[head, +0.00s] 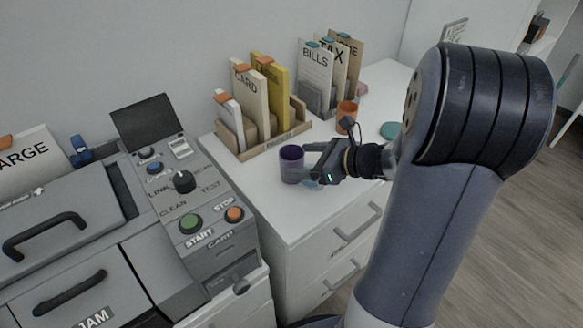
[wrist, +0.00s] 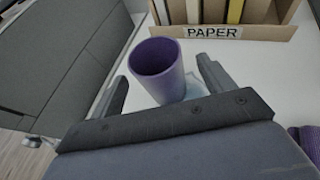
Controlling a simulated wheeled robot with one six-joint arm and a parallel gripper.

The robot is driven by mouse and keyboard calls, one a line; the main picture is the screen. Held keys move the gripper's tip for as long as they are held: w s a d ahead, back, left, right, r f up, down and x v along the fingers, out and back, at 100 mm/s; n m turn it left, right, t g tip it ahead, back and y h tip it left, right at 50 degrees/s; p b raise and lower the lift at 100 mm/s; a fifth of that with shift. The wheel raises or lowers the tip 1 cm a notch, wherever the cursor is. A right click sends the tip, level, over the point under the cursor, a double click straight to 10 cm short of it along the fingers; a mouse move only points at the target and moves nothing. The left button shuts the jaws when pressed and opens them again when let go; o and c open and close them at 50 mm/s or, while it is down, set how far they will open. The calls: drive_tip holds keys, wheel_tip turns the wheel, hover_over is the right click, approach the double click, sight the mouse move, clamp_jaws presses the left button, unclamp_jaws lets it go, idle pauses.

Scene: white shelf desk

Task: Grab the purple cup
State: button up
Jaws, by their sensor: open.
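The purple cup (head: 292,163) stands upright on the white desk top (head: 262,187), near its front left part. In the wrist view the cup (wrist: 162,72) shows its open mouth and lies between and a little beyond the two fingers. My gripper (head: 308,163) is open at the cup's right side in the head view. In the wrist view my gripper (wrist: 160,88) has one finger on each side of the cup, with gaps visible. I cannot tell whether either finger touches it. A pale, bluish item shows beside the cup's base, partly hidden.
A wooden organizer labelled PAPER (wrist: 212,33) stands behind the cup. An orange cup (head: 346,112) and a teal disc (head: 391,130) are farther right. A grey machine with buttons (head: 190,222) stands to the left. The desk's front edge is close to the cup.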

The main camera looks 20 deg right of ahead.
drive_tip(key=shift+b+x, duration=0.6)
drive_tip(key=shift+x, duration=2)
drive_tip(key=shift+a+r, duration=0.1)
drive_tip(key=shift+c, duration=0.3)
drive_tip(key=c, duration=1.1)
